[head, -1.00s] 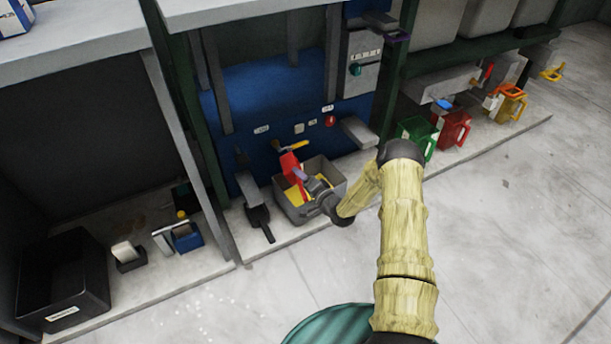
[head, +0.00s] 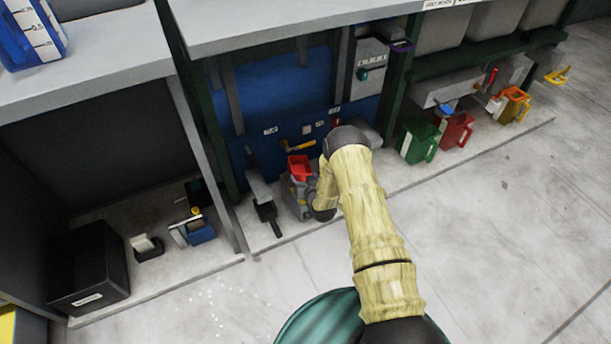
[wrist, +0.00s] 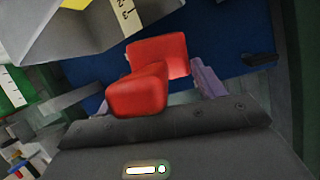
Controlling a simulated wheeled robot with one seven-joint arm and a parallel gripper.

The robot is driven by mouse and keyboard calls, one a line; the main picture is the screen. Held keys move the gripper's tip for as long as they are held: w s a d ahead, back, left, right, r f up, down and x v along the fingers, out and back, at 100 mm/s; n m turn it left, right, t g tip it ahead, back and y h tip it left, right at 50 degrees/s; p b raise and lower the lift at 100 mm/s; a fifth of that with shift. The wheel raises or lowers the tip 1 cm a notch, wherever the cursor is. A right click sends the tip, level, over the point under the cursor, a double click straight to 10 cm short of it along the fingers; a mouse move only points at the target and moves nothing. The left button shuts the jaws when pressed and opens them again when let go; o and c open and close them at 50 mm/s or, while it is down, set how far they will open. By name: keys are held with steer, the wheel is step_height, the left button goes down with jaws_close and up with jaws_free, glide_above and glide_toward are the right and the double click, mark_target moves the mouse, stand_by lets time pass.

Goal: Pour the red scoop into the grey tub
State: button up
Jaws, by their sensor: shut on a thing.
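The red scoop (head: 300,167) is held by my gripper, just above or at the grey tub (head: 290,200). My arm hides most of the tub and the jaws in the head view. In the wrist view the red scoop (wrist: 140,92) sits between the purple fingers of my gripper (wrist: 165,78), which is shut on it. A grey container with yellow inside and a numbered label, seemingly the tub (wrist: 95,40), shows at upper left there. I cannot tell whether anything is leaving the scoop.
A black hand shovel (head: 268,215) lies left of the tub. Green (head: 416,140) and red (head: 456,130) jugs and an orange jug (head: 512,105) stand to the right. A black bin (head: 88,265) is at far left. The floor in front is clear.

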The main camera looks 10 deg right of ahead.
steer(key=shift+r+n+h, duration=0.35)
steer(key=shift+n+h, duration=0.15)
steer(key=shift+n, duration=0.1)
steer(key=shift+r, duration=0.1)
step_height(320, 180, up, 3)
steer(key=p, duration=0.3)
steer(key=s+d+r+p, duration=0.2)
steer(key=s+r, duration=0.3)
steer(key=r, duration=0.2)
steer(key=s+d+r+m+h+p, duration=0.1)
steer(key=s+d+r+p, duration=0.2)
steer(key=s+r, duration=0.2)
step_height(320, 180, up, 3)
steer(key=shift+s+r+p, duration=0.15)
steer(key=shift+s+p, duration=0.15)
steer(key=shift+s, duration=0.1)
steer(key=shift+s, duration=0.15)
